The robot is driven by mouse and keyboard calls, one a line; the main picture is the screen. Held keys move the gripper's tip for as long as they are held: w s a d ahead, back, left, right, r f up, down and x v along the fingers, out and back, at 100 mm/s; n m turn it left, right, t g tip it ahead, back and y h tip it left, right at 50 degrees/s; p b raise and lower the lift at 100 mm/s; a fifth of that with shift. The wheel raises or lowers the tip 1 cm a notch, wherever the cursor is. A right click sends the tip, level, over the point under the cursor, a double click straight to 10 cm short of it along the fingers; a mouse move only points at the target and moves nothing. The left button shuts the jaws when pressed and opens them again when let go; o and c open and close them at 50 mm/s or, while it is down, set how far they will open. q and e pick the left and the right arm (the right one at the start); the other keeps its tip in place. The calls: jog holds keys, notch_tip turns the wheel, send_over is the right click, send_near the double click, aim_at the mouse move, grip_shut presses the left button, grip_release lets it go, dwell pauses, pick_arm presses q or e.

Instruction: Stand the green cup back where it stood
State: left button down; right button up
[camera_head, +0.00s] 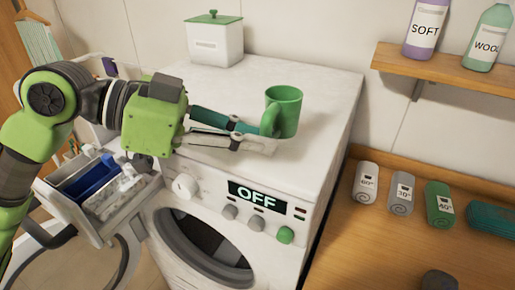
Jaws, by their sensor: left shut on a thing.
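The green cup (287,112) is upright over the right part of the white washing machine's top (322,95). Its handle is on the left side, toward my left gripper (268,136). My left arm comes in from the left, and its gripper is shut on the green cup at the handle. The fingers partly hide the handle. I cannot tell whether the cup's base touches the top or hangs just above it. My right gripper is not in view.
A white box with a green lid (214,42) stands at the back of the machine top. The detergent drawer (85,210) is pulled out at left. Rolled towels (401,193) lie on the wooden counter (365,245). Bottles (426,25) stand on a wall shelf (450,72).

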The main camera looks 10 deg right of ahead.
aim_at(258, 172)
pick_arm(q)
jog(key=shift+w+d+f, duration=0.1)
jog(key=shift+w+f, duration=0.1)
jog(key=shift+f, duration=0.05)
jog(key=f, duration=0.1)
jog(key=f+p, duration=0.1)
jog(key=f, duration=0.1)
jog(key=shift+w+d+f+p, duration=0.1)
jog(key=shift+w+d+p, duration=0.1)
jog(key=shift+w+p, duration=0.15)
jog(key=shift+s+f, duration=0.1)
jog(key=shift+f, duration=0.15)
jog(key=shift+a, duration=0.1)
jog(key=shift+f, duration=0.2)
jog(key=c, duration=2.1)
grip_release()
